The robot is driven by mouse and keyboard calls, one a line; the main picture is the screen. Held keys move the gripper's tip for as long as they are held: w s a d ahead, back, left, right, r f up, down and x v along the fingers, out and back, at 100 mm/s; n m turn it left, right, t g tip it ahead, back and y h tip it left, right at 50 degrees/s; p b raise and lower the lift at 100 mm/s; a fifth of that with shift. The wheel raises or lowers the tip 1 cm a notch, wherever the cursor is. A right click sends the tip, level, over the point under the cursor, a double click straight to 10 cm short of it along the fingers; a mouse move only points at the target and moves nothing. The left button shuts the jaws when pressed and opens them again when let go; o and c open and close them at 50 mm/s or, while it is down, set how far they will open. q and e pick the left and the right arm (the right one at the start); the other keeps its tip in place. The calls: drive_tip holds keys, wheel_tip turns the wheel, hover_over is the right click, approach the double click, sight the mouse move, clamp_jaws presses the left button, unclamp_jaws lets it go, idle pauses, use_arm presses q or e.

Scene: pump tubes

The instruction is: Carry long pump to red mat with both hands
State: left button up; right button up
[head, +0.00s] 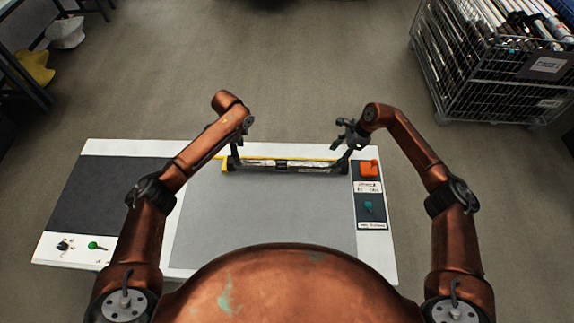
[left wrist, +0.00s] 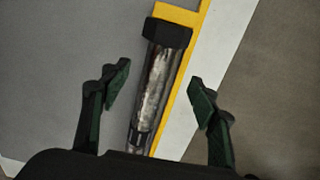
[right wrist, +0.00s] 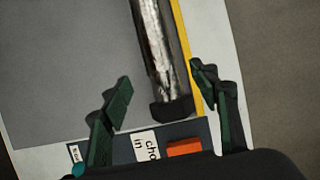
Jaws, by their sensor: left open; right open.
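The long pump (head: 265,165), a silver tube with black end caps, lies along the far edge of the grey work surface (head: 265,215). My left gripper (head: 233,160) is open over its left end. In the left wrist view the tube (left wrist: 155,85) runs between the spread fingers (left wrist: 162,77). My right gripper (head: 345,152) is open at its right end. In the right wrist view the tube (right wrist: 160,50) and its black cap lie between the open fingers (right wrist: 162,78). I cannot tell whether any finger touches it. No red mat shows.
A yellow strip (left wrist: 178,100) runs beside the pump. On the right of the white table are an orange-red block (head: 369,169), a teal piece (head: 369,207) and labels. A dark panel (head: 95,190) covers the left. A wire cage (head: 490,75) stands beyond.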

sight(242, 161)
use_arm(q)
drive_tip(key=shift+w+d+f, duration=0.1)
drive_tip(key=shift+w+f, duration=0.05)
drive_tip(key=shift+f, duration=0.15)
use_arm(e)
drive_tip(key=shift+w+f, duration=0.1)
drive_tip(key=shift+f, duration=0.2)
use_arm(q)
drive_tip(key=shift+f, duration=0.35)
use_arm(e)
drive_tip(key=shift+a+f, duration=0.15)
drive_tip(key=shift+f, duration=0.2)
use_arm(q)
drive_tip(key=shift+f, duration=3.35)
use_arm(e)
drive_tip(key=shift+x, duration=3.35)
use_arm(q)
drive_tip(key=shift+c, duration=0.4)
use_arm(e)
drive_tip(key=shift+a, duration=0.1)
drive_tip(key=shift+c, duration=0.4)
use_arm(q)
clamp_jaws()
use_arm(e)
drive_tip(key=shift+r, duration=0.1)
clamp_jaws()
use_arm(q)
drive_tip(key=shift+r, duration=0.15)
use_arm(e)
drive_tip(key=shift+r, duration=0.1)
